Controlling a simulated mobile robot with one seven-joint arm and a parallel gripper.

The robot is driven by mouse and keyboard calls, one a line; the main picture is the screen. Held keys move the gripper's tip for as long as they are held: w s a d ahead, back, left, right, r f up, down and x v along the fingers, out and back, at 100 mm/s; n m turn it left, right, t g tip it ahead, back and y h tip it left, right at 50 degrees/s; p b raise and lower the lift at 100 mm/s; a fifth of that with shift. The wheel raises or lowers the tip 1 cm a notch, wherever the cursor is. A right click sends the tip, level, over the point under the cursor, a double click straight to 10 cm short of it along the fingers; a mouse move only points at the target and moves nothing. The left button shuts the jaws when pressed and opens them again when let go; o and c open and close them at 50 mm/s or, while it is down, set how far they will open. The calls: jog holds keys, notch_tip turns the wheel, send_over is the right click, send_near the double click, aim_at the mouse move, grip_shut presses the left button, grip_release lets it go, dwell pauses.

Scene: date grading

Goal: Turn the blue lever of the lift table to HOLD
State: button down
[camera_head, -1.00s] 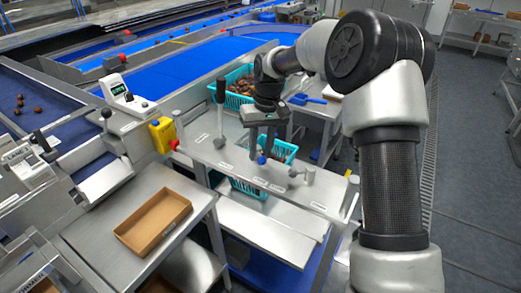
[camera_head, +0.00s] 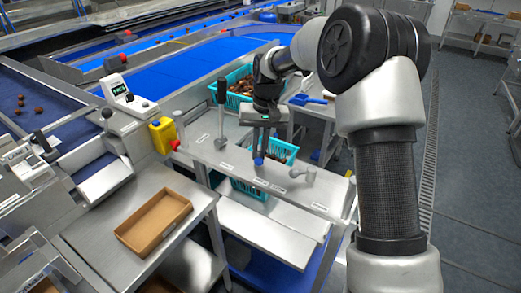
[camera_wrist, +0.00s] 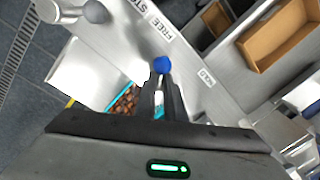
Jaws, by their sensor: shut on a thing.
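The blue lever's round knob (camera_wrist: 161,65) sits between my fingertips in the wrist view. In the head view the knob (camera_head: 258,161) shows just below my gripper (camera_head: 262,150), over the front of the lift table's steel panel (camera_head: 225,152). My gripper (camera_wrist: 160,84) is shut on the lever, with its fingers pointing down. In the wrist view a FREE label (camera_wrist: 160,26) lies up from the knob, and a small label (camera_wrist: 206,77), hard to read, lies to its right. Most of the lever's arm is hidden by my fingers.
A grey-knobbed lever (camera_head: 309,175) stands right of the blue one, and a tall black-handled lever (camera_head: 221,98) to the left. Teal crates of dates (camera_head: 239,98) stand behind.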

jog(key=m, duration=0.2)
jog(key=a+m, duration=0.1)
jog(key=shift+s+a+f+m, duration=0.15)
jog(key=shift+s+m, duration=0.1)
jog(key=shift+m, duration=0.15)
jog(key=m, duration=0.1)
jog(key=a+m, duration=0.1)
jog(key=m, duration=0.1)
jog(key=m+p, duration=0.1)
jog(key=m, duration=0.1)
jog(key=shift+w+a+t, duration=0.2)
jog(key=shift+w+t, duration=0.05)
jog(key=shift+t, duration=0.15)
jog(key=m, duration=0.2)
jog(key=m+p, duration=0.1)
jog(key=w+a+m, duration=0.1)
jog(key=m, duration=0.1)
jog(key=shift+m+h+p, duration=0.3)
jog(key=shift+w+a+m+p, duration=0.1)
jog(key=shift+w+m+p, duration=0.15)
jog(key=shift+m, duration=0.45)
jog(key=shift+w+a+m+p, duration=0.1)
jog(key=shift+m+p, duration=0.15)
jog(key=shift+m, duration=0.45)
jog(key=shift+w, duration=0.1)
jog(key=c, duration=1.8)
grip_release()
jog(key=shift+w, duration=0.1)
jog(key=shift+c, duration=0.2)
jog(key=shift+d, duration=0.15)
